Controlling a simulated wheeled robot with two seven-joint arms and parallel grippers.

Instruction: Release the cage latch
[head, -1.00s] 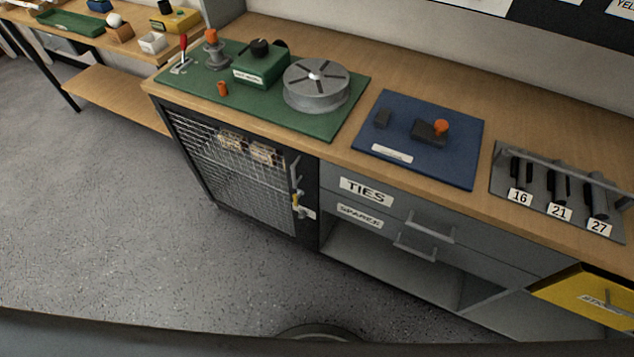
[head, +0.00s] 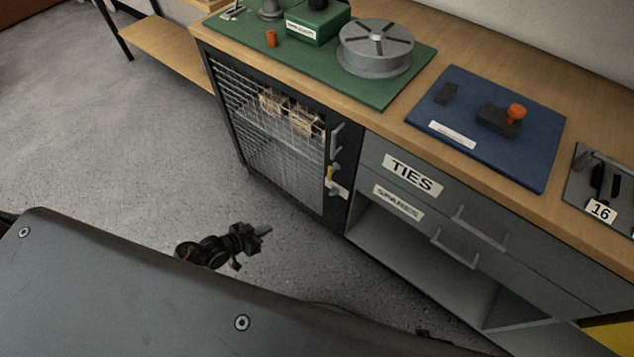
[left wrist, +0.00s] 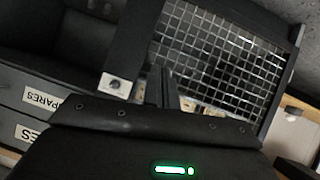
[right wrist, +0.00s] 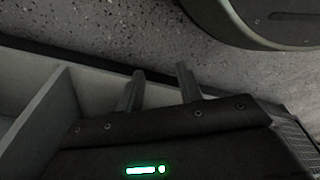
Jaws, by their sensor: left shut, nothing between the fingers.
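The mesh cage door (head: 270,140) is closed in the cabinet front. Its latch (head: 330,174) has a yellow part on the dark frame at the door's right edge, below a grey handle (head: 336,141) and beside a white plate (head: 338,189). My left gripper (head: 265,231) is shut and empty, apart from the door, lower left of the latch in the head view. In the left wrist view its fingers (left wrist: 160,88) are together before the cage mesh (left wrist: 225,60); the yellow part cannot be made out clearly. My right gripper (right wrist: 160,86) is open and empty in the right wrist view.
Drawers labelled TIES (head: 412,173) and SPARES (head: 399,202) are right of the cage, above an open shelf (head: 420,255). The worktop carries a green mat (head: 300,62) and a blue board (head: 540,150). The floor (head: 130,130) before the cage is clear.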

